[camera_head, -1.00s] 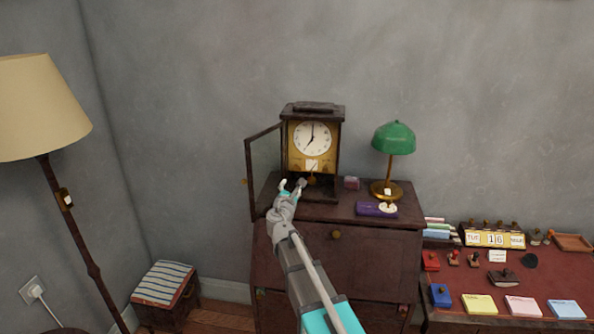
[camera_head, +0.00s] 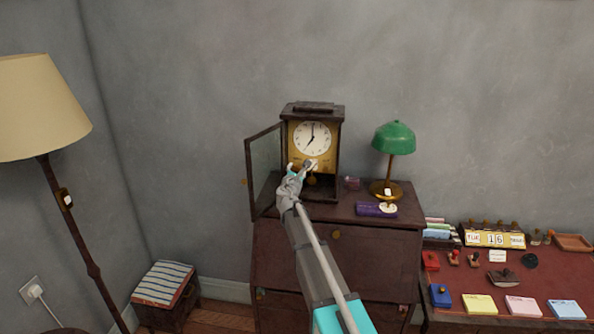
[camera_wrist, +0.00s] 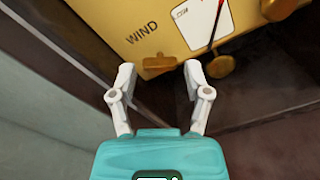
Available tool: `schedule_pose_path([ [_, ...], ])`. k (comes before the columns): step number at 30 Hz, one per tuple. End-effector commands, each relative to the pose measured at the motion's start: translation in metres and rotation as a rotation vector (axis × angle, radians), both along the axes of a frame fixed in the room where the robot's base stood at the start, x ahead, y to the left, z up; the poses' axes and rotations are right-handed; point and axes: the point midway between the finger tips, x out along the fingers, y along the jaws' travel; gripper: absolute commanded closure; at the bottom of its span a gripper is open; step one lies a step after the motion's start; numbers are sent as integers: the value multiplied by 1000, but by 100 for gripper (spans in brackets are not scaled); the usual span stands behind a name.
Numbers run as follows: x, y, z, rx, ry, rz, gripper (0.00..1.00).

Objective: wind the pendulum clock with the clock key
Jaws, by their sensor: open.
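The pendulum clock (camera_head: 312,137) stands on the dark cabinet with its glass door (camera_head: 264,172) swung open to the left. My gripper (camera_head: 299,166) is in front of the lower part of its gold panel. In the wrist view the gold panel (camera_wrist: 110,25) bears the word WIND. Just below that word is a small brass piece (camera_wrist: 160,62); it may be the clock key, but I cannot tell for sure. My gripper (camera_wrist: 159,69) is open, its fingers to either side of that piece and apart from it. The round pendulum bob (camera_wrist: 220,67) hangs just right of the right finger.
A green lamp (camera_head: 393,140) stands right of the clock on the cabinet (camera_head: 388,237). A desk (camera_head: 440,322) with stamps and notepads is at right. A floor lamp (camera_head: 35,110) stands at left.

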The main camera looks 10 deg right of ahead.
Motion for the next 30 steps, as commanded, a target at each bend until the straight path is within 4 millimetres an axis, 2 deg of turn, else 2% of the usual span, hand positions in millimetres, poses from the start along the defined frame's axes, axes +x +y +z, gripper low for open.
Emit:
schedule_pose_path([
  [4, 9, -3, 0, 0, 0, 0, 37],
  [15, 10, -3, 0, 0, 0, 0, 37],
  [25, 10, -3, 0, 0, 0, 0, 98],
  [30, 10, -3, 0, 4, -1, 0, 99],
])
